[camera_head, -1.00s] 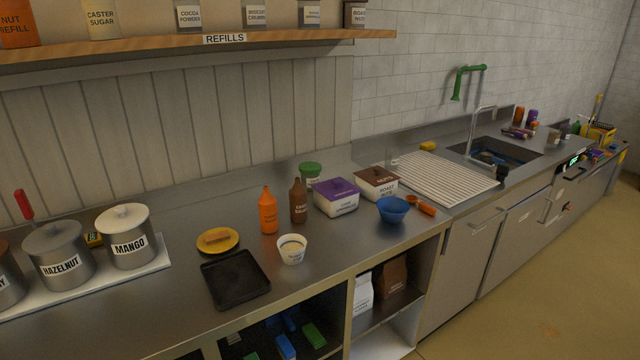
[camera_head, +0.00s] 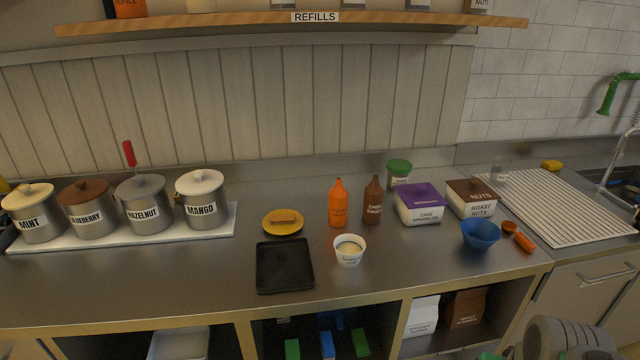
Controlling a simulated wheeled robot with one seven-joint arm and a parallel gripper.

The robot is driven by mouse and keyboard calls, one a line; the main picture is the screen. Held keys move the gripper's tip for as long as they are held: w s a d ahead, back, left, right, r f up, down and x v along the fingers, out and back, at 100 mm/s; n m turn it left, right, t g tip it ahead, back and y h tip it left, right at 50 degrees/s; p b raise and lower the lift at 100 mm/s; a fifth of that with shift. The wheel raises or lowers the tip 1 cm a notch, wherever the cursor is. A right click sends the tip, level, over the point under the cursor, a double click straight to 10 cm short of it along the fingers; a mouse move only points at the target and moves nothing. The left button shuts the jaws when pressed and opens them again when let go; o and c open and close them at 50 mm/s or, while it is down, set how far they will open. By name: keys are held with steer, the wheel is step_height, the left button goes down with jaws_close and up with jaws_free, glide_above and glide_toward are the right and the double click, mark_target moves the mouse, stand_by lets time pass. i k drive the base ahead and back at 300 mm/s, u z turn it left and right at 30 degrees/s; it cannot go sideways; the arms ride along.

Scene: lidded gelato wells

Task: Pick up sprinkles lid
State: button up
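The purple sprinkles lid (camera_head: 421,194) sits on a white square tub (camera_head: 419,215) whose label appears to read cake sprinkles. The lid has a small raised knob and lies flat on the tub. The tub stands toward the back of the steel counter, right of centre. A grey rounded part at the bottom right looks like part of my arm. My gripper's fingers are not in view.
The roast nuts tub (camera_head: 470,207) is close on the right, the brown sauce bottle (camera_head: 373,202) on the left, the green-lidded jar (camera_head: 398,174) behind. A blue bowl (camera_head: 480,234) stands front right. Bare counter (camera_head: 420,262) lies in front of the tub.

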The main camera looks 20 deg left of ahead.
mark_target(424, 195)
steer(key=u, duration=0.7)
steer(key=i, duration=0.9)
steer(key=u, duration=0.4)
